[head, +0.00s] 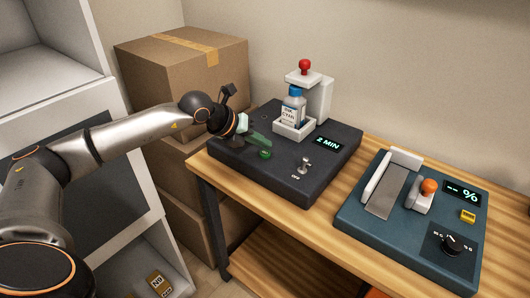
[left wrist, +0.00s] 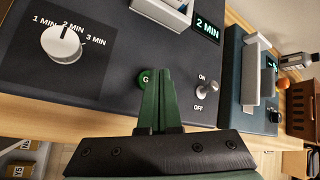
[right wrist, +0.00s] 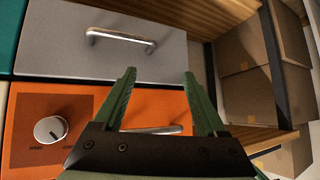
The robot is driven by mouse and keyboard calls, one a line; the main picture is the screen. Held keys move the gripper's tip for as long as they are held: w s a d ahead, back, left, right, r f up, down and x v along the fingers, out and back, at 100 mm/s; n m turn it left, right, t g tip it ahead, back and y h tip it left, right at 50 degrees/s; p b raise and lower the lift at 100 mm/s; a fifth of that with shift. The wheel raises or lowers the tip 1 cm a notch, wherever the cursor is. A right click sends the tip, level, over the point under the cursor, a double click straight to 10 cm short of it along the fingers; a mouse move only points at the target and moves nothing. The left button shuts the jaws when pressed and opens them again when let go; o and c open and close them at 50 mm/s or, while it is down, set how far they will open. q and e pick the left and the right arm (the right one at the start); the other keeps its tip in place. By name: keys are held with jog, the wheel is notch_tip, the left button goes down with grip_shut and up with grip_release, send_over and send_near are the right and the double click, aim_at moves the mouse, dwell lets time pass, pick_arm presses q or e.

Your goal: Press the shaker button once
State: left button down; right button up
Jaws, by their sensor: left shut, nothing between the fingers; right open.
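The shaker (head: 225,157) is a dark grey box on the wooden table, with a lit "2 MIN" display (head: 328,142). A round green button (head: 265,154) sits on its top near the front; it also shows in the left wrist view (left wrist: 146,82), partly covered by my fingers. My left gripper (head: 267,143) is shut and empty, with its green fingertips close over the button; I cannot tell whether they touch it. A white-and-blue bottle (head: 291,108) stands in the shaker's white holder. My right gripper (right wrist: 159,75) is open and empty, in front of drawers.
An ON/OFF toggle (left wrist: 206,88) stands right of the button, and a white minute dial (left wrist: 63,43) is at left. A red knob (head: 305,65) tops the white post. A teal device (head: 360,227) with an orange-tipped lever stands at right. Cardboard boxes (head: 160,82) are stacked behind my left arm.

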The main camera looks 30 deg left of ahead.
pick_arm(q)
jog(key=shift+f, duration=0.15)
jog(key=shift+f+b, duration=0.35)
jog(key=shift+b, duration=0.15)
jog(key=shift+f+b, duration=0.45)
jog(key=shift+f, duration=0.05)
dwell(0.7)
dwell(0.3)
jog(key=shift+r+p, duration=0.6)
jog(key=shift+r, duration=0.35)
jog(key=shift+r, duration=0.1)
